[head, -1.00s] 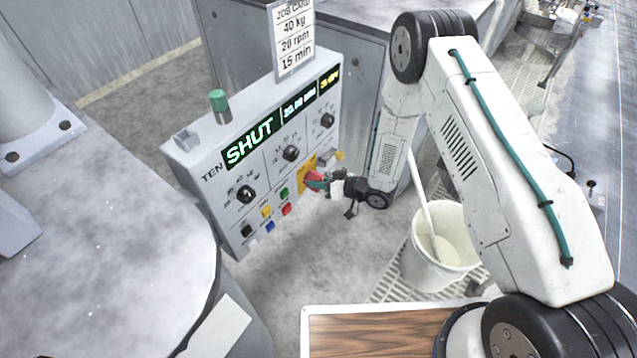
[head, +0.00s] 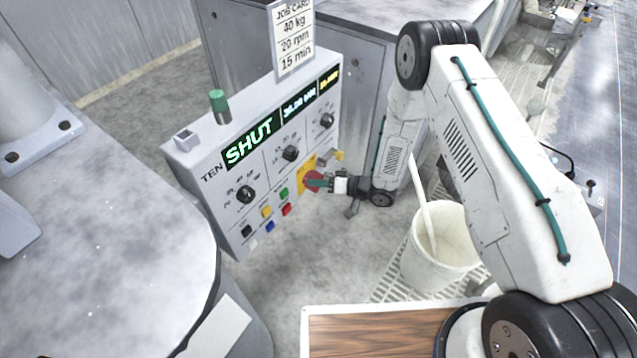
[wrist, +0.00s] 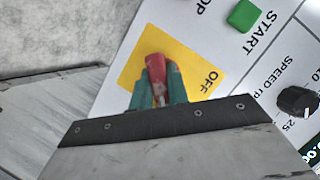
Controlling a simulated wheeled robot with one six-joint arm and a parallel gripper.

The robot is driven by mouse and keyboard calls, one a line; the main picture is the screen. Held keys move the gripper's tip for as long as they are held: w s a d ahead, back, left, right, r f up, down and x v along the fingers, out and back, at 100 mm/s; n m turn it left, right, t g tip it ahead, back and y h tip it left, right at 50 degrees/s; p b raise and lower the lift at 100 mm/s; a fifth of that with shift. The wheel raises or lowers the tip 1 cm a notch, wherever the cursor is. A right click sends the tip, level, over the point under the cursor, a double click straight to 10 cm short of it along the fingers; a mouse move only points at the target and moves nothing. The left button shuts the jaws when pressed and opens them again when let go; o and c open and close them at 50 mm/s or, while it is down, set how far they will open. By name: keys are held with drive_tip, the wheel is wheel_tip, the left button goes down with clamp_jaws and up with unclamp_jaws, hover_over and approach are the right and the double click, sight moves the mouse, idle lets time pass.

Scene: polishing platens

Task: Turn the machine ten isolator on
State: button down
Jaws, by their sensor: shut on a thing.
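The machine ten isolator (head: 311,181) is a red rotary handle on a yellow plate, low on the right part of the panel marked TEN (head: 205,190). In the wrist view the red handle (wrist: 157,66) stands on the yellow plate, with the word OFF printed beside it. My gripper (head: 322,184) reaches the handle from the right. Its teal fingertips (wrist: 157,90) sit on both sides of the red handle and are shut on it. The handle's lower part is hidden between the fingers.
A green START button (wrist: 244,16) and a black speed knob (wrist: 298,101) are close by on the panel. The display (head: 250,145) reads SHUT. A job card (head: 293,38) stands on top. A white bucket (head: 436,270) stands on the floor at right.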

drive_tip(key=shift+w, duration=0.1)
drive_tip(key=c, duration=1.4)
unclamp_jaws()
drive_tip(key=shift+o, duration=0.2)
drive_tip(key=v, duration=0.8)
drive_tip(key=shift+a, duration=0.1)
